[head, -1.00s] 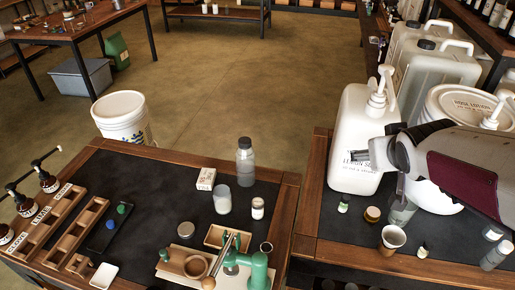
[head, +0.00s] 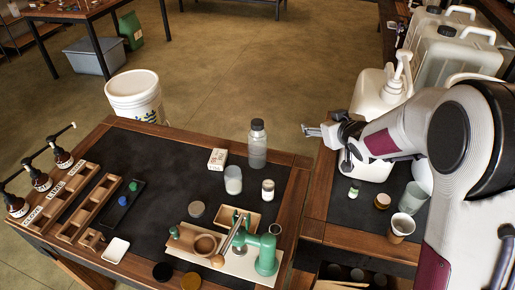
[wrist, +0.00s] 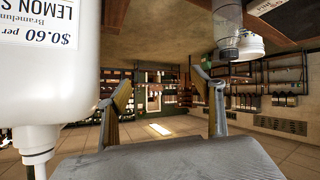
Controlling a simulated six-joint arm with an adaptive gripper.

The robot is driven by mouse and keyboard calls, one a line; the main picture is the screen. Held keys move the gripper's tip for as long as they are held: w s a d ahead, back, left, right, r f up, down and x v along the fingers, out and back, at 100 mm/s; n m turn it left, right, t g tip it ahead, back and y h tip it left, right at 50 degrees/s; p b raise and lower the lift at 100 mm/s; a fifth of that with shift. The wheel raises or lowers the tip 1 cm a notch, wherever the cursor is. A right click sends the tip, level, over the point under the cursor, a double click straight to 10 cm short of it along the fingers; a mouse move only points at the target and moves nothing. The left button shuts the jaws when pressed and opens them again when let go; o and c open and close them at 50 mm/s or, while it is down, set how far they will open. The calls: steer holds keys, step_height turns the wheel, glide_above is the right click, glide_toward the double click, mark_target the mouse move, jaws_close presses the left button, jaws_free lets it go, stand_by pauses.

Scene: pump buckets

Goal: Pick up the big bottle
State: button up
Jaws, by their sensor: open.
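The big bottle (head: 257,148) is likely the clear grey one with a dark cap, upright near the back right of the left bench's black mat. A shorter frosted jar (head: 233,180) and a small white-capped jar (head: 268,190) stand in front of it. My gripper (head: 306,130) is open and empty, in the air to the right of the bottle, pointing left. In the wrist view, which is upside down, both fingers (wrist: 168,88) are spread with nothing between them.
The white lemon pump jug (head: 375,92) stands on the right bench behind my arm; it looms close at left in the wrist view (wrist: 45,80). A small box (head: 217,158) is left of the bottle. A green press (head: 266,255) stands in front. A white bucket (head: 135,96) is behind the bench.

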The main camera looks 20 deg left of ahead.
steer(key=w+a+f+n+g+y, duration=0.1)
steer(key=a+f+n+y, duration=0.1)
steer(key=a+f, duration=0.45)
steer(key=n+g+y, duration=0.1)
steer(key=g+y, duration=0.1)
steer(key=y, duration=0.1)
glide_toward(263, 149)
steer(key=x, duration=0.5)
steer(key=shift+w+d+r, duration=0.1)
steer(key=shift+w+d, duration=0.05)
steer(key=shift+w, duration=0.1)
steer(key=shift+s+a+f+y, duration=0.2)
steer(key=shift+a+f+y, duration=0.1)
steer(key=shift+a+y, duration=0.1)
steer(key=shift+x, duration=1.2)
steer(key=shift+w+a, duration=0.15)
